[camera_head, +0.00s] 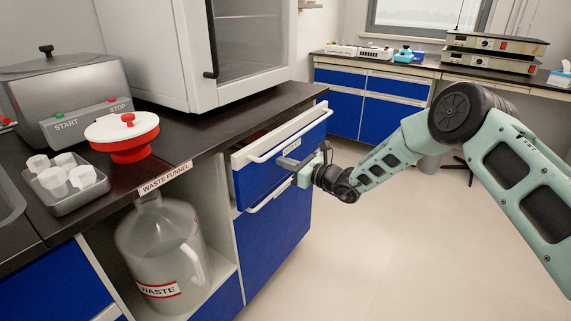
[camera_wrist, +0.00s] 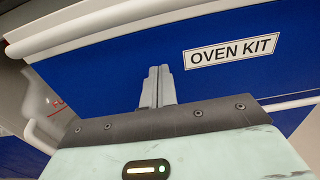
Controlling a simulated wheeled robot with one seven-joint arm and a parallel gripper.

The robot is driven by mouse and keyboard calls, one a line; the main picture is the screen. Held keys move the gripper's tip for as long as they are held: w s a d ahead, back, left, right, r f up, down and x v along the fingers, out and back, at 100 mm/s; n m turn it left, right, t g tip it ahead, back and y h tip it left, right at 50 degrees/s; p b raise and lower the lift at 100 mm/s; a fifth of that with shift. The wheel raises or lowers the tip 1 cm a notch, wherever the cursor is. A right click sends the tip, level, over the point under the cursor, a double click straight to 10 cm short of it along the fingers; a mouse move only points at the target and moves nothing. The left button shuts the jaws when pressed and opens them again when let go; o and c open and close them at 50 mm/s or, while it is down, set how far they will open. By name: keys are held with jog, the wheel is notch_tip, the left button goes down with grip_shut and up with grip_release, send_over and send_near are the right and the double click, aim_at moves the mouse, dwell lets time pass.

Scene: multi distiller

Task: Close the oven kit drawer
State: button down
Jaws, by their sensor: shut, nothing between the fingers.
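The oven kit drawer (camera_head: 263,178) is the top blue drawer of the cabinet under the counter, with a white bar handle (camera_head: 290,135) along its top. It stands partly out, with a gap behind its front. In the wrist view the blue front (camera_wrist: 110,70) fills much of the picture, with the OVEN KIT label (camera_wrist: 231,50) right of the fingers. My gripper (camera_head: 282,162) is at the drawer front, below the handle. In the wrist view its fingers (camera_wrist: 157,72) are together and empty, pointing at the blue face. I cannot tell whether the tips touch it.
A lower blue drawer or door (camera_head: 272,235) with its own white handle is below. A waste jug (camera_head: 160,250) stands in the open bay to the left. A white oven (camera_head: 225,50) and a red-and-white funnel (camera_head: 122,135) stand on the counter. The floor (camera_head: 390,240) at right is clear.

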aim_at(273, 157)
jog(key=shift+a, duration=0.1)
jog(key=b+x, duration=0.1)
jog(key=x, duration=0.1)
jog(key=b+x, duration=0.1)
jog(key=shift+w+a+f, duration=0.2)
jog(key=shift+w+a, duration=0.05)
jog(key=shift+a, duration=0.05)
jog(key=shift+w+a+r, duration=0.15)
jog(key=shift+a, duration=0.05)
jog(key=shift+r, duration=0.25)
